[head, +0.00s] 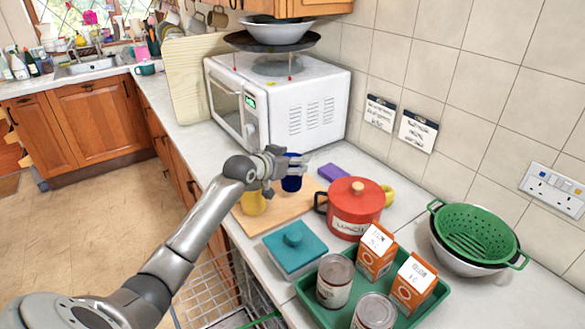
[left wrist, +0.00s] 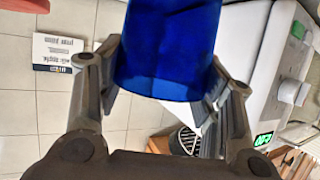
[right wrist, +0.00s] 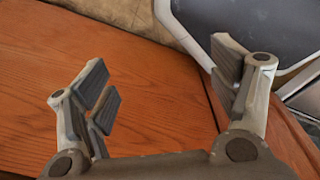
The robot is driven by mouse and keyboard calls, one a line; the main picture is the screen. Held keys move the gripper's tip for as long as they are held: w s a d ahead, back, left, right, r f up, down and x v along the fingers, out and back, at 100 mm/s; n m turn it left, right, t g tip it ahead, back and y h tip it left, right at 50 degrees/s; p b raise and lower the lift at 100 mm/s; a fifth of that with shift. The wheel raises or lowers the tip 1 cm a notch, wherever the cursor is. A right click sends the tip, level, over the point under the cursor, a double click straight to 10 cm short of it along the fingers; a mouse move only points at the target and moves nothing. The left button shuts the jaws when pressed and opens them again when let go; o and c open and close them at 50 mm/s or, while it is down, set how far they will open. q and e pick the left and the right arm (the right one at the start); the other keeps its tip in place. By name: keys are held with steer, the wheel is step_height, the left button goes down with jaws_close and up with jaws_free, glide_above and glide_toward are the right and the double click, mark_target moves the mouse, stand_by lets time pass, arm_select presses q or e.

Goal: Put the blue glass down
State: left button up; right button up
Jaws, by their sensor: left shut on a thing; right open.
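The blue glass (head: 292,181) is in the grip of my left gripper (head: 289,166), over the far part of the wooden board (head: 283,213). In the left wrist view the blue glass (left wrist: 168,50) sits between the two fingers. I cannot tell whether its base touches the board. A yellow cup (head: 252,202) stands on the board, nearer and to the left of the glass. My right gripper (right wrist: 163,82) is open and empty in front of a wooden cabinet front (right wrist: 165,60); it is outside the head view.
A red pot (head: 355,210) stands right of the board, with a purple sponge (head: 333,172) behind it. A teal lidded dish (head: 295,247) is in front. A green tray (head: 325,312) holds cans and cartons. A white microwave (head: 300,110) stands behind the glass.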

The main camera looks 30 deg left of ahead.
arm_select(q)
steer(key=shift+w+a+f, duration=0.2)
steer(key=shift+w+f, duration=0.4)
steer(key=shift+f, duration=0.1)
step_height(320, 180, down, 2)
steer(key=shift+f+p, duration=0.1)
steer(key=shift+p, duration=0.65)
steer(key=shift+f, duration=0.3)
arm_select(e)
steer(key=shift+s+r, duration=0.45)
steer(key=shift+r, duration=0.3)
arm_select(q)
steer(key=shift+f, duration=0.2)
steer(key=o, duration=1.2)
steer(key=shift+s, duration=0.1)
steer(key=shift+c, duration=0.2)
arm_select(e)
steer(key=shift+f, duration=0.1)
